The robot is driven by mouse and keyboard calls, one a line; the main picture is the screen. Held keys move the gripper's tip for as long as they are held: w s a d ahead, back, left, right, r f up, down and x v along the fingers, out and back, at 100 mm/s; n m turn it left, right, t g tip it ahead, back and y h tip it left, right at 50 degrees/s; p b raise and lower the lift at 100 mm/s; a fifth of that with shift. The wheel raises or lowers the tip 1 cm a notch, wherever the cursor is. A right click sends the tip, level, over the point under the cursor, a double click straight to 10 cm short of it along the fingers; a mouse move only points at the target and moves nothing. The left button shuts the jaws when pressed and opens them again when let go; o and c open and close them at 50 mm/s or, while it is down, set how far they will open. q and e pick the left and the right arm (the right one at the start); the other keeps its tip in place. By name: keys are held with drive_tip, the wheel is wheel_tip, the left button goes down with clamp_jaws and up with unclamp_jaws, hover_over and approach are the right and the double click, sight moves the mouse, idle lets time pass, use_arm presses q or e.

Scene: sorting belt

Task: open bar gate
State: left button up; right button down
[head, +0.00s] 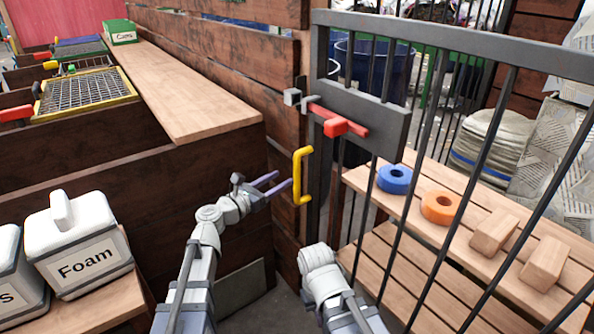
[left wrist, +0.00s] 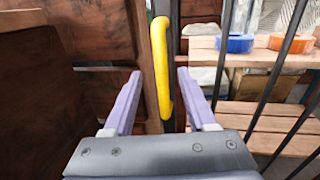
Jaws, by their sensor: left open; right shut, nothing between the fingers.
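The dark bar gate (head: 391,116) stands at the right, next to a wooden post, and looks closed. Its red bolt (head: 350,122) with a red knob lies across the dark latch plate and points at a grey catch (head: 292,97) on the post; I cannot tell how deep it sits. The yellow handle (head: 297,176) is upright below the latch. My left gripper (head: 280,182) is open, just left of the handle. In the left wrist view the handle (left wrist: 160,65) appears between the open fingers (left wrist: 159,76), without visible contact. My right arm shows at the bottom; its fingers are not visible.
Behind the bars, a slatted shelf (head: 383,262) holds a blue ring (head: 394,179), an orange ring (head: 441,207) and wooden blocks (head: 545,263). A wooden wall (head: 216,60) and ledge (head: 180,85) run along the left. A Foam container (head: 78,245) stands at lower left.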

sight(295, 171)
use_arm(q)
drive_tip(key=shift+x, duration=3.9)
drive_tip(key=shift+c, duration=0.4)
clamp_jaws()
